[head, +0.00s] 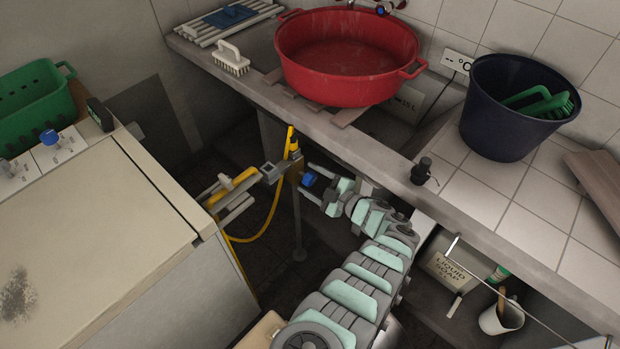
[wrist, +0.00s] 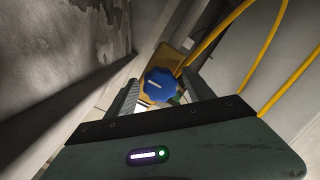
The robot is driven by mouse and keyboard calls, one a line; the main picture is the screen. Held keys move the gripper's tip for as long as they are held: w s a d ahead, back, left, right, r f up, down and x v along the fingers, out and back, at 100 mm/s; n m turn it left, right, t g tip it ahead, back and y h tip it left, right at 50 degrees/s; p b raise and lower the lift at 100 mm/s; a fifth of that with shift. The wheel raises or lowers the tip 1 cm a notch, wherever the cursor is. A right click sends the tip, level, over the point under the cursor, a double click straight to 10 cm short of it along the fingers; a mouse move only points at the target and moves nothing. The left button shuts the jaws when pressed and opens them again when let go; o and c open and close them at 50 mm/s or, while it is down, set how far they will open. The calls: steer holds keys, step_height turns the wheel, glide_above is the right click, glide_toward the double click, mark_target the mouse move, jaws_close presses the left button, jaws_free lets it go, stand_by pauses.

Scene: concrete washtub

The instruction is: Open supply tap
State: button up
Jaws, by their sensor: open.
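A blue lobed tap knob (head: 308,180) sits low beside an upright post under the counter's front edge. It also shows in the wrist view (wrist: 159,86), with a pale mark on its face. My gripper (head: 314,184) is open, its fingers pointing at the knob from the right. In the wrist view my gripper (wrist: 160,80) has one finger on each side of the knob, with a gap visible on both sides. Whether either finger touches the knob cannot be told. The tap's body is mostly hidden behind the knob.
A yellow hose (head: 266,225) hangs left of the post. A pale cabinet (head: 110,225) stands left, and the tiled counter (head: 485,190) right. A red basin (head: 350,60) and dark bucket (head: 490,110) stand above. A soap canister (head: 447,262) is below the counter.

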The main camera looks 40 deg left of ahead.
steer(key=d+r+p, duration=0.1)
steer(key=d+p, duration=0.1)
steer(key=d, duration=0.5)
steer(key=shift+r+p, duration=0.15)
steer(key=shift+p, duration=0.2)
